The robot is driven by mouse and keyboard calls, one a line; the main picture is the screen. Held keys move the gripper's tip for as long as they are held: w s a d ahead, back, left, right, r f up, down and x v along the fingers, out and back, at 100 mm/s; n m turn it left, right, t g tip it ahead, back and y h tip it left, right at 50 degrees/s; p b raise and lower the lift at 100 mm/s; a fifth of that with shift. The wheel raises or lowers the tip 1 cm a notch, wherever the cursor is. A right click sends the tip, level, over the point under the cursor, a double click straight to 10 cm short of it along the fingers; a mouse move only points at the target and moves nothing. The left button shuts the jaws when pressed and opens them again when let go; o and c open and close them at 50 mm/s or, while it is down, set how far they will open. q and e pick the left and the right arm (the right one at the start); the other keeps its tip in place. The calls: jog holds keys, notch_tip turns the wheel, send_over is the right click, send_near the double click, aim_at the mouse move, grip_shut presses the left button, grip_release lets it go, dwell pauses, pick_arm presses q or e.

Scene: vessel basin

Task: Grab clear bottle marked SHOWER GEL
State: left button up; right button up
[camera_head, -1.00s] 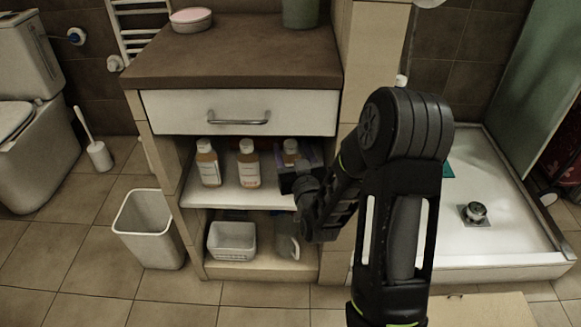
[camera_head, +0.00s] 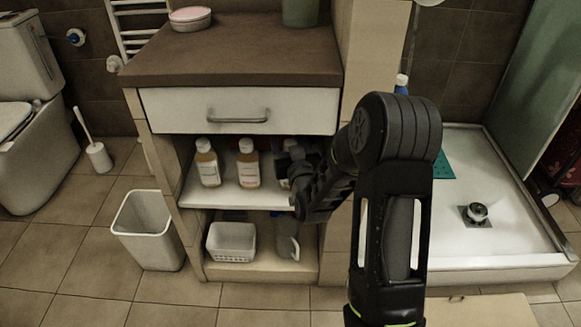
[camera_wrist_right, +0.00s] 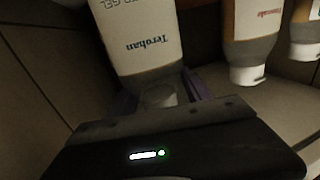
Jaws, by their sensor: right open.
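The bottle with lettering ending in "GEL" and the name Terohan fills the upper left of the right wrist view (camera_wrist_right: 140,40), where it appears upside down. In the head view it stands at the right of the middle shelf (camera_head: 283,184), mostly hidden by my right gripper. My right gripper (camera_wrist_right: 160,95) is open, with its fingers on either side of the bottle's neck and cap end. Whether they touch it cannot be told. In the head view the right gripper (camera_head: 293,162) reaches into the shelf from the right. My left gripper is not in view.
Two similar bottles stand left on the same shelf (camera_head: 208,165) (camera_head: 248,166). The drawer front (camera_head: 175,110) and countertop (camera_head: 235,60) lie above. A white basket (camera_head: 231,243) and a grey container (camera_head: 287,238) are below. The cabinet's right side wall is close to my arm.

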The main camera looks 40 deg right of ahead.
jog(key=shift+c, duration=0.2)
grip_shut()
dwell(0.3)
